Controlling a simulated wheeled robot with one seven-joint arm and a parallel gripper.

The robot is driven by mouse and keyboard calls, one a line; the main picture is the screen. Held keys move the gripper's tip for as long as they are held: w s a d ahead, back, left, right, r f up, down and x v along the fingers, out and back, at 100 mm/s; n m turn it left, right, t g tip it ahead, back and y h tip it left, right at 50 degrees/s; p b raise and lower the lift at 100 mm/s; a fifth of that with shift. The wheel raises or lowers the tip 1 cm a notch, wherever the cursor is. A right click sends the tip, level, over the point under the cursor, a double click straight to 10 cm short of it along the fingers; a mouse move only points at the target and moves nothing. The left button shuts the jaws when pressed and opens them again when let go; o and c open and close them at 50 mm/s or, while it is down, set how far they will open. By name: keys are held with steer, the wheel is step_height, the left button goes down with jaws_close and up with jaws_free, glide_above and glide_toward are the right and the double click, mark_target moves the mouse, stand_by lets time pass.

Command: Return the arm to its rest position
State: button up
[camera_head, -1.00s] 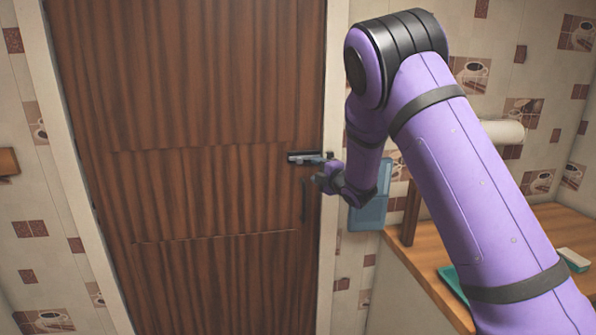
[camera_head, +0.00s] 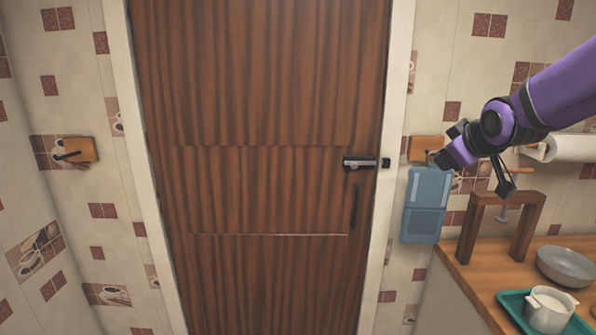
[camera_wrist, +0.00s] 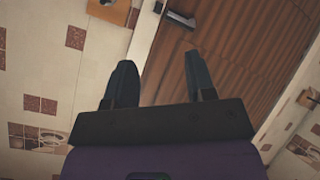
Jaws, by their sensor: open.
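My gripper (camera_head: 472,158) hangs in the air at the right of the head view, in front of the wall beside the door, clear of the door latch. In the wrist view my gripper (camera_wrist: 162,75) shows two dark fingers spread apart with nothing between them. The purple arm comes in from the right edge and is bent at the wrist. No held object shows.
A brown wooden door (camera_head: 265,190) stands shut, with a dark latch (camera_head: 362,162) at its right edge. A blue wall box (camera_head: 427,205) hangs beside it. The right counter holds a wooden stand (camera_head: 533,225), grey bowl (camera_head: 566,266), and white pot (camera_head: 549,309) on a green tray (camera_head: 512,304).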

steer(key=s+a+f+m+g, duration=0.1)
steer(key=s+m+g, duration=0.5)
steer(key=s, duration=2.3)
steer(key=shift+s+a+f+m, duration=0.2)
steer(key=shift+a+m, duration=0.2)
steer(key=shift+a, duration=0.25)
